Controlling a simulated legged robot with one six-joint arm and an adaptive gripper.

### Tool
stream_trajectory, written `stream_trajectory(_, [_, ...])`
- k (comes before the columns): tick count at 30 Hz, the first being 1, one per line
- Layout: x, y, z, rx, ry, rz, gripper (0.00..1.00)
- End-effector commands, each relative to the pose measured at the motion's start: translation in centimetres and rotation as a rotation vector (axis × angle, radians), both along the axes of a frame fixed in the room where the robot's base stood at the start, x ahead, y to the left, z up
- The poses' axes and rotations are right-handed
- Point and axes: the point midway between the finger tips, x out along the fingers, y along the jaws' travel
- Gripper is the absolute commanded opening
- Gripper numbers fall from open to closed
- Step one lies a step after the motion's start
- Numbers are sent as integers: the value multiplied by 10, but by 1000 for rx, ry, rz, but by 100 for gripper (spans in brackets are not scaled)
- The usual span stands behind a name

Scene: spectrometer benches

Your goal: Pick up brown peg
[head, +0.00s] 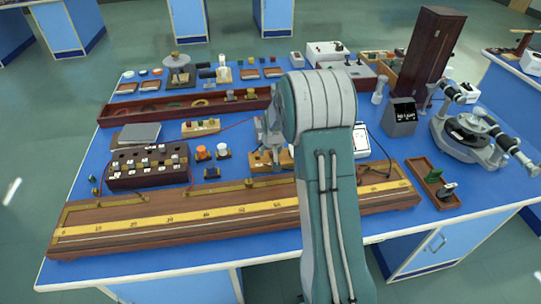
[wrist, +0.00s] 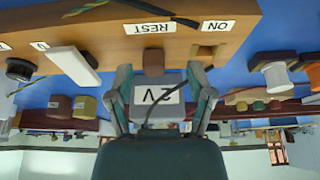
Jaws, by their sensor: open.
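The brown peg (wrist: 153,62) shows in the wrist view as a small brown block against the edge of a light wooden box labelled "REST" and "ON" (wrist: 175,45). My gripper (wrist: 161,76) is open, with one finger on each side of the peg and a clear gap to each. A grey-and-white piece marked "2V" (wrist: 157,95) also shows between the fingers. In the head view my gripper (head: 269,128) is over the wooden box (head: 285,159) at mid-bench. I cannot make out the peg there; my arm and gripper cover much of that area.
A long wooden metre bridge (head: 150,225) runs along the front of the blue bench. A dark plug box (head: 148,167) and orange-topped terminal (head: 201,153) stand left. A white-faced meter (head: 361,143) is right. A dark cable (wrist: 158,104) crosses near the fingers.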

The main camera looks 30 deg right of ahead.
Motion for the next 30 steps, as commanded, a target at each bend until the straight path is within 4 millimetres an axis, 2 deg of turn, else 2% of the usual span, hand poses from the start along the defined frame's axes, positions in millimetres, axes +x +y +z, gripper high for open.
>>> stream_trajectory(3, [3,-2,-8,1,0,-1,69])
stream_trajectory(9, [3,-1,-7,-1,-2,0,69])
stream_trajectory(10, [3,-1,-7,0,-1,0,60])
stream_trajectory(11, [3,-1,-7,0,-1,0,46])
stream_trajectory(12, [3,-1,-7,0,-1,0,28])
stream_trajectory(14, [3,-1,-7,0,-1,0,2])
stream_trajectory(26, [3,-1,-7,0,-1,0,0])
stream_trajectory(30, [3,-1,1,-1,-3,0,0])
